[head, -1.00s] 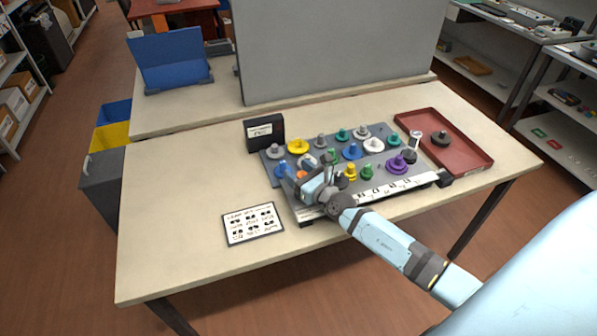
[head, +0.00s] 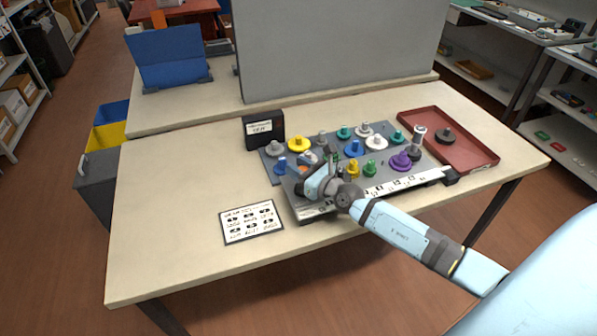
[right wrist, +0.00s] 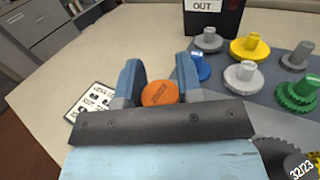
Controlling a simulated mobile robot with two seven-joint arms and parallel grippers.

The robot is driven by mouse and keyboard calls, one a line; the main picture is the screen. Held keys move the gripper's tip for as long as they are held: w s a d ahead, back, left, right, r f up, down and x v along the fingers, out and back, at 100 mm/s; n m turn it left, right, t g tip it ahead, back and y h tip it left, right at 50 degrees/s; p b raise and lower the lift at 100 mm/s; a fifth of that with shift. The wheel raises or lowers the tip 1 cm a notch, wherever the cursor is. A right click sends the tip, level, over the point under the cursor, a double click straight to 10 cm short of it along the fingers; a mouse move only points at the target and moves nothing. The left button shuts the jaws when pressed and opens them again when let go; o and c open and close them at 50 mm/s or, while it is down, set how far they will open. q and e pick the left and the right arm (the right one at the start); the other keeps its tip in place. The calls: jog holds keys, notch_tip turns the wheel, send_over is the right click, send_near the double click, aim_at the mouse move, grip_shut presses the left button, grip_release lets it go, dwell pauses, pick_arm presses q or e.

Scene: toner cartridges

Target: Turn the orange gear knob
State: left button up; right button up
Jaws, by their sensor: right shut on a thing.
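The orange gear knob (right wrist: 160,93) shows in the right wrist view between the two blue-grey fingers of my right gripper (right wrist: 160,86). Its round top bears dark digits. In the head view my right gripper (head: 308,176) reaches down over the front left of the grey gear board (head: 274,180), and it hides nearly all of the orange knob there. My right gripper is shut on the orange gear knob. My left gripper is not in view.
Blue (right wrist: 201,67), yellow (right wrist: 249,47) and grey (right wrist: 246,75) gears stand close beside the gripper. A black box (head: 264,131) stands behind the board. A red tray (head: 470,155) holds a dark gear at the right. A printed card (head: 251,222) lies front left; the table's left side is clear.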

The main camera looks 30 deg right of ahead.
jog(key=o, duration=0.9)
jog(key=shift+s, duration=0.1)
jog(key=shift+b+v, duration=1.05)
jog(key=shift+v, duration=5.8)
jog(key=shift+d, duration=0.1)
